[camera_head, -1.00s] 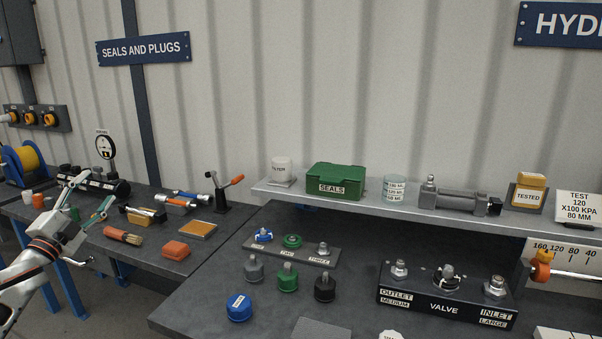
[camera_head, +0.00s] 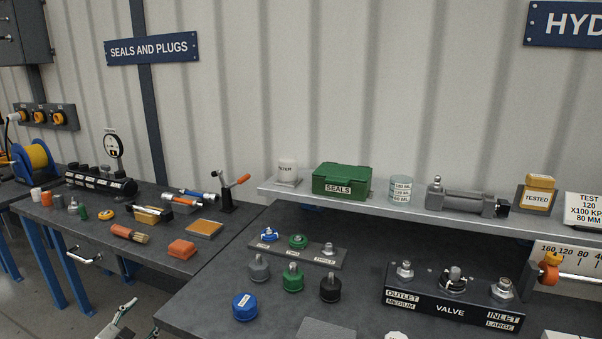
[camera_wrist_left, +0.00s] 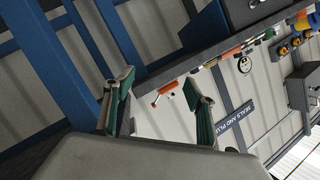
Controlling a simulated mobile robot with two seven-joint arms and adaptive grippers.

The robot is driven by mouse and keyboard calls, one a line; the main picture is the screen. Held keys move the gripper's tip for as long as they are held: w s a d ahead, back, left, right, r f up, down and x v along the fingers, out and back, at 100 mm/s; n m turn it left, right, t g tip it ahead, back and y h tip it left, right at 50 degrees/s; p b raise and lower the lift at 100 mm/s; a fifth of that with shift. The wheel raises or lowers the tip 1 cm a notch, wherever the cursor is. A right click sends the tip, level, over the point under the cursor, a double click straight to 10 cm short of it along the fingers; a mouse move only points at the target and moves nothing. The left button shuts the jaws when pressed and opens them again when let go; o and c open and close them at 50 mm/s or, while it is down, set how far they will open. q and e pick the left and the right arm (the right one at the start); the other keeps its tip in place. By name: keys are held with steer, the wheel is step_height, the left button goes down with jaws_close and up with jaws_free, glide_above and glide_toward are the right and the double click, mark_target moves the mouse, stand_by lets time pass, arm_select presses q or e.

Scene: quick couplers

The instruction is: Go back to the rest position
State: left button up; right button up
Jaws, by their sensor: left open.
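My left gripper (camera_head: 122,320) shows at the bottom edge of the head view, low in front of the gap between the two benches. Past the fingers the wrist view shows bench edges and the wall, tilted. My right gripper is in no view.
The main bench (camera_head: 190,308) holds several couplers, a blue cap (camera_head: 244,307) and the valve block (camera_head: 450,297). A shelf (camera_head: 300,193) behind carries a green seals box (camera_head: 341,180).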

arm_select(q)
steer(key=s+d+f+n+g+h, duration=0.1)
steer(key=s+d+f, duration=0.3)
steer(key=s+d, duration=0.4)
steer(key=s+d+f+n+g+h+p, duration=0.1)
steer(key=s+d+f, duration=0.4)
steer(key=s, duration=0.9)
steer(key=s+d+f+g+h, duration=0.1)
steer(key=s+d+f, duration=0.4)
steer(key=s+d, duration=0.6)
steer(key=shift+s+f+n+g+p, duration=0.3)
steer(key=shift+n+g, duration=0.1)
steer(key=shift+g, duration=0.3)
